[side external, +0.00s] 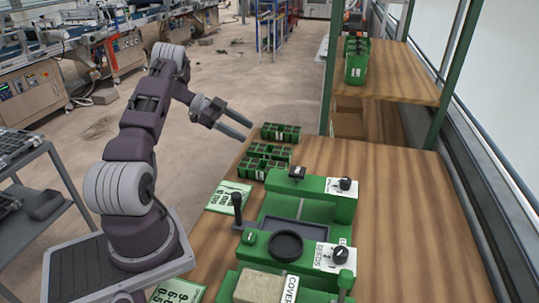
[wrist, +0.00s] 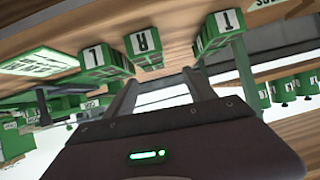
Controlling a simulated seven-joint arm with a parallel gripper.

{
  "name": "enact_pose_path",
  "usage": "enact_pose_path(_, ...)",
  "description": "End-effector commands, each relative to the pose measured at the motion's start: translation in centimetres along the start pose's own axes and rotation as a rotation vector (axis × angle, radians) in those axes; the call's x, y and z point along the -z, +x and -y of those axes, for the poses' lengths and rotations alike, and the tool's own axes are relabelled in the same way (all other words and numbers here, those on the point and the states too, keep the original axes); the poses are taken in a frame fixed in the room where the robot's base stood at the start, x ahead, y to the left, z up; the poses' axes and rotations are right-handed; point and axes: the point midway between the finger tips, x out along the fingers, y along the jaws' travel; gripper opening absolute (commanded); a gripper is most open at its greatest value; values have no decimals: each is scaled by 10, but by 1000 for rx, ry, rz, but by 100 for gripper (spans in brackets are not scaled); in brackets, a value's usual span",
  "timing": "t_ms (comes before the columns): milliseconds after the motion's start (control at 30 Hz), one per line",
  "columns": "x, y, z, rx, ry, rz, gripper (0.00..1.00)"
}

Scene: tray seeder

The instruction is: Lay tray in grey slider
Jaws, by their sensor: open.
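Green compartmented trays stand near the table's far left edge: a back tray (side external: 281,132), a middle tray (side external: 270,152) and a front tray (side external: 262,170). The grey slider (side external: 312,235) is a dark flat piece in the green seeder (side external: 330,205), with nothing seen lying on it. My gripper (side external: 249,131) is open and empty, above and left of the back tray, apart from it. In the wrist view, my gripper (wrist: 160,78) has its fingers spread. Green blocks lettered L (wrist: 95,56), R (wrist: 147,42) and T (wrist: 229,20) show beyond them.
A black round dish (side external: 286,246) and an upright black handle (side external: 237,207) sit by the slider. A beige block (side external: 258,287) lies in front. A green printed sheet (side external: 228,197) lies at the left edge. More green trays (side external: 356,62) are on the shelf. The table's right side is clear.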

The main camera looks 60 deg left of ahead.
Motion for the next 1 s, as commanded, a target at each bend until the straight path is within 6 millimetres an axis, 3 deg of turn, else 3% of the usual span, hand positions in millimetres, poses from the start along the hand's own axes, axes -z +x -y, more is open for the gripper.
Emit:
enact_pose_path(100, -14, 6, -15, -58, -31, -6, 64)
enact_pose_path(300, -13, 50, -18, -58, -30, -6, 64)
enact_pose_path(700, -10, 113, -19, -56, -29, -6, 64)
enact_pose_path(933, -10, 117, -18, -53, -28, -5, 64)
enact_pose_path(1000, -10, 117, -18, -53, -28, -5, 54)
